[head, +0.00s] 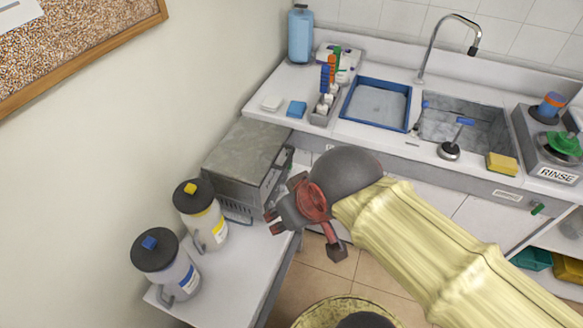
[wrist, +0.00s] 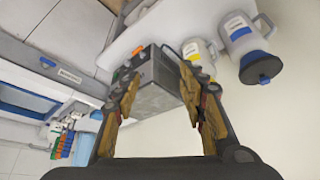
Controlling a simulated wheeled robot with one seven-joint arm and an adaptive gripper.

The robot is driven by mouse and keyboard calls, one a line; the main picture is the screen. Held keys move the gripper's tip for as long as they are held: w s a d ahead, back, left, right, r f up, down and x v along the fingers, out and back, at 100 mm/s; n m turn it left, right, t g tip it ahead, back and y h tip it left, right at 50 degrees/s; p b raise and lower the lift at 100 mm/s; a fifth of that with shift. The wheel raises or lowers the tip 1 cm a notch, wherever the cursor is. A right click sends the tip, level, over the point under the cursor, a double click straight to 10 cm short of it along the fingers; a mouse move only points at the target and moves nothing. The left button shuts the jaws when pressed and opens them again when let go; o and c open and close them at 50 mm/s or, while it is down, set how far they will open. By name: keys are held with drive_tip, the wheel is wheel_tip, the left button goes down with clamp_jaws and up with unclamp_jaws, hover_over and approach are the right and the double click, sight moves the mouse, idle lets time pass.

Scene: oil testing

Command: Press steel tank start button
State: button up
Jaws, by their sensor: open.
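The steel tank (head: 243,160) is a grey metal box with a flat lid on the white side counter. It also shows in the wrist view (wrist: 160,100), between and beyond my fingers. A small orange-red part (wrist: 139,57) shows on its dark front panel in the wrist view; I cannot tell whether it is the start button. My gripper (head: 306,236) is open and empty in front of the tank, at its right in the head view. In the wrist view, my gripper (wrist: 159,76) has its fingers spread, apart from the tank. My arm hides part of the surroundings in the head view.
A yellow-labelled jug (head: 203,222) and a blue-labelled jug (head: 168,268) stand beside the tank on the side counter (head: 252,262). Behind are a blue tray (head: 346,118), a sink (head: 478,118) and a bottle rack (head: 320,117). Open floor (head: 318,262) lies right of the side counter.

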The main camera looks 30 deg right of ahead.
drive_tip(key=c, duration=0.3)
